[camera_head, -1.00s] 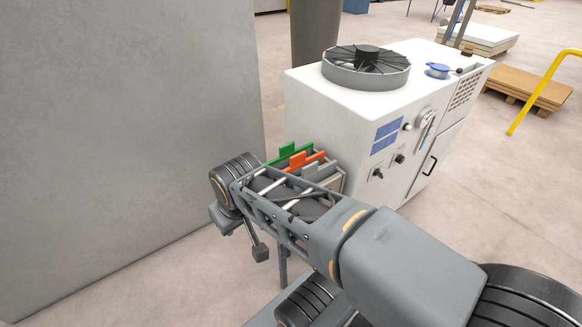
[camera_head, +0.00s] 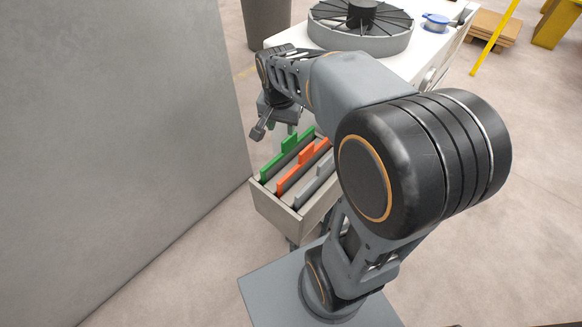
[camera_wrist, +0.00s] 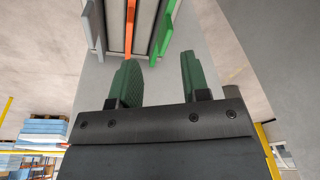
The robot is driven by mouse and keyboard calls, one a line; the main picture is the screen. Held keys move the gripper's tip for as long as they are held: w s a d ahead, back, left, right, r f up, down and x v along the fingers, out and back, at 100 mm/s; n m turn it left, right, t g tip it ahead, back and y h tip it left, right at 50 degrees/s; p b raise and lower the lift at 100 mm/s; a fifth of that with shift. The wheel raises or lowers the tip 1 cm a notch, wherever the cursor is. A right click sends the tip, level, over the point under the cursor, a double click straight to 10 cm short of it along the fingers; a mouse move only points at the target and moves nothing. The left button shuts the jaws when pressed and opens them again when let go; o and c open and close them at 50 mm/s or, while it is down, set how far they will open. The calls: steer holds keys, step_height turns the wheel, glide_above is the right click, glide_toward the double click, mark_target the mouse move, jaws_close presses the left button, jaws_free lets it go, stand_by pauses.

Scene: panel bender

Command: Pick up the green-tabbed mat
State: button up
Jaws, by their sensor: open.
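The green-tabbed mat (camera_head: 274,164) stands on edge in a pale open-topped bin (camera_head: 288,222), on the left side next to the grey wall. Its green tab rises above its top edge. In the wrist view the green mat (camera_wrist: 164,32) shows beyond my gripper (camera_wrist: 158,66). The two dark green finger pads are apart with nothing between them. The mat's edge lies roughly in line with the gap, apart from the fingertips. In the head view my wrist is over the bin's far end, and the fingers are mostly hidden.
An orange-tabbed mat (camera_head: 296,172) and a grey-tabbed mat (camera_head: 314,186) stand beside the green one in the bin. A grey wall (camera_head: 110,130) rises close on the left. A white machine with a round fan (camera_head: 360,38) stands behind the bin.

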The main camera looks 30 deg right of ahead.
steer(key=w+d+f+m, duration=0.2)
steer(key=w+d+m, duration=0.1)
steer(key=w+d+f+m+g, duration=0.1)
steer(key=w, duration=0.1)
steer(key=shift+w+d+f+m, duration=0.1)
steer(key=shift+w+d+m, duration=0.1)
steer(key=shift+m, duration=0.2)
glide_above(290, 147)
steer(key=shift+h, duration=0.3)
step_height(290, 147, down, 7)
steer(key=shift+r, duration=0.2)
steer(key=shift+w+d+f, duration=0.1)
steer(key=shift+w+f, duration=0.1)
steer(key=shift+f, duration=1.4)
steer(key=shift+w+d+f, duration=0.1)
steer(key=shift+w+f, duration=0.1)
steer(key=shift+f, duration=1.4)
steer(key=shift+c, duration=0.2)
jaws_close()
